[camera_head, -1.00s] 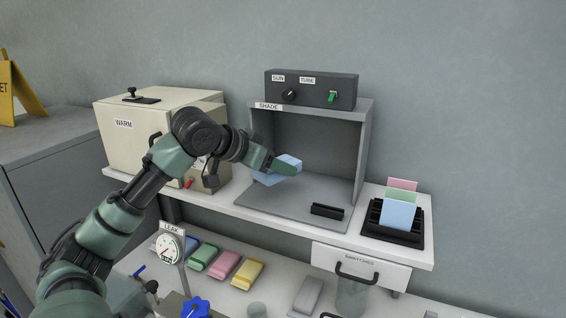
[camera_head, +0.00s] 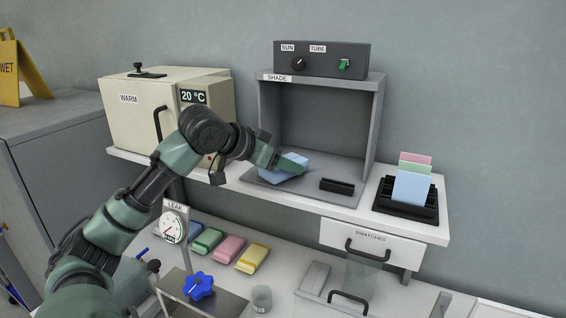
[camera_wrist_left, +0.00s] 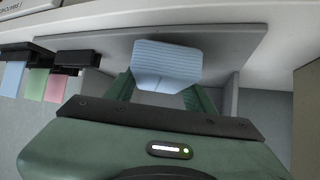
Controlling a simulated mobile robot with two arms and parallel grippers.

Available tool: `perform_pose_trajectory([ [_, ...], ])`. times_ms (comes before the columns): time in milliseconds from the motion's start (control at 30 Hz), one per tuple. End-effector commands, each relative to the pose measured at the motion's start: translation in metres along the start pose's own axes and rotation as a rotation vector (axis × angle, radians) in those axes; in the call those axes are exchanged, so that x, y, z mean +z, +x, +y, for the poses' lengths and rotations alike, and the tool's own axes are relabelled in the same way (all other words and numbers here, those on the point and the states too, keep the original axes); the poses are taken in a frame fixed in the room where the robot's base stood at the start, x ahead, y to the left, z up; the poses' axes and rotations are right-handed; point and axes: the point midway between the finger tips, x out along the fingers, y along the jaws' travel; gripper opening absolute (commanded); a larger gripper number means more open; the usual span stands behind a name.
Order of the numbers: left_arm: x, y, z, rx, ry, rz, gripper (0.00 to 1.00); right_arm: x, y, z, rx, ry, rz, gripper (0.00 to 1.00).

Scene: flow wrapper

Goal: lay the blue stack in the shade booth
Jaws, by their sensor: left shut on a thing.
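The shade booth (camera_head: 376,125) is a grey open-fronted box labelled SHADE on the white shelf. My left gripper (camera_head: 284,161) reaches into its front left part and is shut on the blue stack (camera_head: 272,175). The stack is a light blue block with fine lines across its face in the left wrist view (camera_wrist_left: 165,62), between my fingers. It is low over the left of the booth floor (camera_head: 310,194); I cannot tell whether it touches. My fingers hide part of it. My right gripper is not in view.
A black slotted bar (camera_head: 337,186) lies on the booth floor, right of the stack. A black rack (camera_head: 407,212) with swatches stands to the right. The cream WARM box (camera_head: 130,120) stands left. Coloured packs (camera_head: 229,248) lie on the lower counter.

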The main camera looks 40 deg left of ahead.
Motion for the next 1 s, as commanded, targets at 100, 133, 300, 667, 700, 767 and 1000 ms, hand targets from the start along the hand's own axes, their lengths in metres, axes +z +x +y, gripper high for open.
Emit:
perform_pose_trajectory([
  [100,0.0008,0.0006,0.0,0.0,0.0,0.0,0.1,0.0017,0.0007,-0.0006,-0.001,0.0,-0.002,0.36],
  [133,0.0012,0.0008,0.0001,0.0,0.0,0.0,0.1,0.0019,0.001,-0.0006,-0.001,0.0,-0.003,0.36],
  [300,0.0041,0.0028,0.0001,0.0,0.0,0.0,0.1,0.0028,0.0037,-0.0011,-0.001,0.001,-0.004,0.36],
  [667,0.0085,0.0059,0.0,0.0,0.0,0.0,0.62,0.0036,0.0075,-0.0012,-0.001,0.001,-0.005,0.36],
  [700,0.0084,0.0058,0.0,0.0,0.0,0.0,0.73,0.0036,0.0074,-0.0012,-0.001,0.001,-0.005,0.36],
  [767,0.0084,0.0058,0.0,0.0,0.0,0.0,0.79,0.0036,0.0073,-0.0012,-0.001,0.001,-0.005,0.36],
  [1000,0.0085,0.0058,0.0,0.0,0.0,0.0,0.79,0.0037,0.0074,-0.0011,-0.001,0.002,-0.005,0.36],
])
